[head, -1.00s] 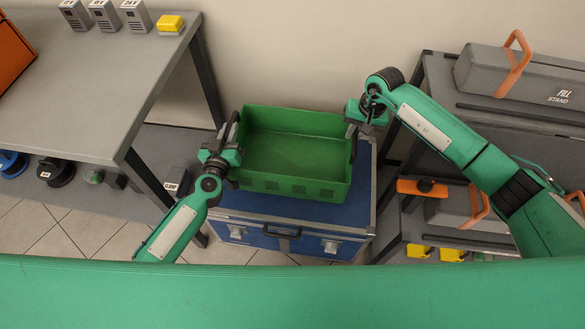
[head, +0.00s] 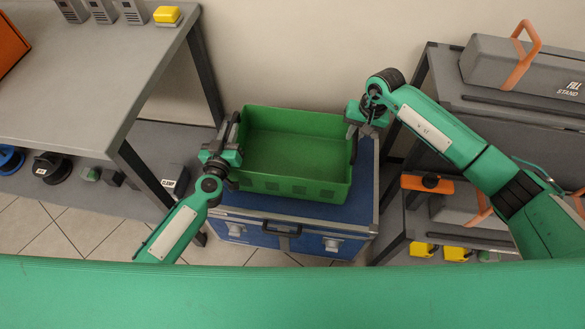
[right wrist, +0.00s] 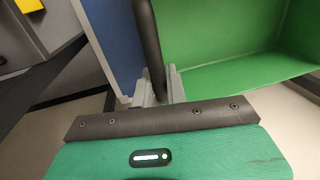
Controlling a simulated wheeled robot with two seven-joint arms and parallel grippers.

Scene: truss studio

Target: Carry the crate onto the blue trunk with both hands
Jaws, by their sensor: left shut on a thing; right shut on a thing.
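The green crate (head: 290,184) is open, empty and roughly level over the blue trunk (head: 361,208). It also shows at the right of the right wrist view (right wrist: 225,75). The trunk is blue with grey edges; its top shows in front of and to the right of the crate, and in the right wrist view (right wrist: 112,40). I cannot tell whether the crate's base touches it. My left gripper (head: 235,137) is shut on the crate's dark left handle. My right gripper (head: 354,130) is shut on the dark right handle (right wrist: 147,45).
A grey table (head: 85,100) with a yellow-topped box (head: 167,15) stands at left, reels beneath it. A grey shelf unit (head: 440,75) with toolboxes stands close at right. The wall is right behind the trunk.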

